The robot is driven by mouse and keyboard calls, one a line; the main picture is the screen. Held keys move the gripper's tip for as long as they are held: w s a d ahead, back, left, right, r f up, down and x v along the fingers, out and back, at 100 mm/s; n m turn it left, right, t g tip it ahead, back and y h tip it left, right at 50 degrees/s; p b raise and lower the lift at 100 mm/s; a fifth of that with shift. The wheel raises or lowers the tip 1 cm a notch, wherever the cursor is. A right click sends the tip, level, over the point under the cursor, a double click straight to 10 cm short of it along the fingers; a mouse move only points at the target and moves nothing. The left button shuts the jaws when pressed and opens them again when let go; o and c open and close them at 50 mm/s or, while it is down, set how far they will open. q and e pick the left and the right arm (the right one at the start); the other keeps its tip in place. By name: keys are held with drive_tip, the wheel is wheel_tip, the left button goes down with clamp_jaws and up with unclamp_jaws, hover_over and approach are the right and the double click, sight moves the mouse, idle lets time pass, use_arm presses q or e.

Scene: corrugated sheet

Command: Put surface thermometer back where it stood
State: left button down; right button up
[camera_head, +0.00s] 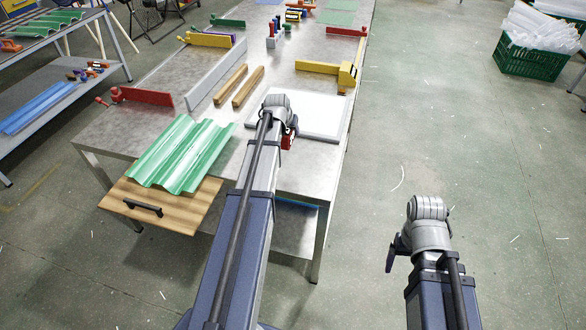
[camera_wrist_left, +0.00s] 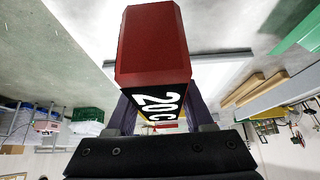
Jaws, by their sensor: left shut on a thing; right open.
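The surface thermometer is a red block with a black face reading "20C" in the left wrist view (camera_wrist_left: 153,50). In the head view, a small red part of it (camera_head: 289,140) shows beside the end of my left arm. My left gripper (camera_wrist_left: 160,118) is shut on it, one dark finger on each side. It is near the front edge of a white rectangular panel (camera_head: 325,116) on the metal table (camera_head: 305,178); I cannot tell its height above the table. My right gripper (camera_head: 394,256) is open, over the floor right of the table, and mostly hidden by its wrist.
A green corrugated sheet (camera_head: 180,152) lies on a wooden board (camera_head: 198,198) with a black handle, left of my left arm. Two wooden bars (camera_head: 248,87), a grey rail (camera_head: 215,74) and a yellow tool (camera_head: 345,73) lie beyond. The floor on the right is mostly free.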

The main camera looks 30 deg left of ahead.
use_arm(q)
drive_tip(key=f, duration=0.1)
drive_tip(key=f+b, duration=0.1)
drive_tip(key=shift+w+f, duration=0.2)
drive_tip(key=shift+f, duration=0.1)
drive_tip(key=shift+r, duration=0.1)
wheel_tip(320, 180, down, 10)
drive_tip(key=b, duration=1)
drive_tip(key=shift+r, duration=0.1)
use_arm(e)
wheel_tip(320, 180, down, 12)
drive_tip(key=shift+f, duration=0.15)
drive_tip(key=shift+f, duration=0.15)
use_arm(q)
drive_tip(key=c, duration=0.8)
unclamp_jaws()
drive_tip(key=shift+f+b, duration=0.2)
drive_tip(key=shift+b, duration=0.1)
drive_tip(key=o, duration=0.5)
